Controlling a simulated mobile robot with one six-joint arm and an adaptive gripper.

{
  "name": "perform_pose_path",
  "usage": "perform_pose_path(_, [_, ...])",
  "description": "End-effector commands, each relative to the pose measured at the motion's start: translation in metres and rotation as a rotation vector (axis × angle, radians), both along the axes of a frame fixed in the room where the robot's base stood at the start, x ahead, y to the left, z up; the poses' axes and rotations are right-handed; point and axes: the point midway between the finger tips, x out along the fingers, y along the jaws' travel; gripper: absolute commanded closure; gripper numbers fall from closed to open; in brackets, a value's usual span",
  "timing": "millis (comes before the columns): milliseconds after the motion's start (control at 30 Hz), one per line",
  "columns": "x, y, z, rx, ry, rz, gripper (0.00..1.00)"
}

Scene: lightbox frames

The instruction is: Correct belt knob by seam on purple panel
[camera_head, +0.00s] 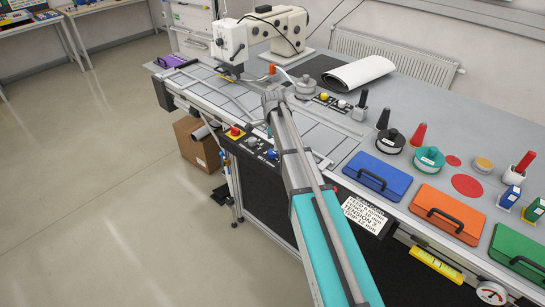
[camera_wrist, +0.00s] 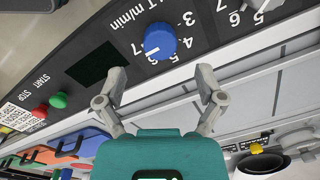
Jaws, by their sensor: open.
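The blue knob (camera_wrist: 160,42) sits on a black control panel (camera_wrist: 205,35) lettered "m/min" in the wrist view, with a white pointer mark at its lower left. The lettering before "m/min" is partly cut off. My open gripper (camera_wrist: 163,76) has its fingertips below the knob in the picture, apart from it and empty. In the head view the blue knob (camera_head: 272,154) is on the table's front panel, and my gripper (camera_head: 273,97) appears beyond it. A small purple item (camera_head: 172,61) lies at the table's far left end; I cannot make out a seam.
Another dial with a white pointer (camera_wrist: 262,8) is partly in view at upper right. A dark display (camera_wrist: 92,65), green button (camera_wrist: 58,100) and red button (camera_wrist: 40,112) lie left. A printed card (camera_head: 362,207) hangs in front. A white sewing machine (camera_head: 265,33) stands at the back.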

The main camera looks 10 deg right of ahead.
Motion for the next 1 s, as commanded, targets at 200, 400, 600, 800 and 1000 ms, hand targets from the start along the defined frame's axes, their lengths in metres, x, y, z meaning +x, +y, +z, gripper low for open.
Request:
perform_pose_path(200, [0.000, 0.000, -0.021, 0.000, 0.000, 0.000, 0.12])
perform_pose_path(400, [0.001, 0.000, -0.035, 0.000, 0.000, 0.000, 0.12])
perform_pose_path(600, [0.001, 0.000, -0.048, 0.000, 0.000, 0.000, 0.12])
perform_pose_path(800, [0.001, 0.000, -0.055, 0.000, 0.000, 0.000, 0.12])
perform_pose_path(1000, [0.001, 0.000, -0.057, 0.000, 0.000, 0.000, 0.12])
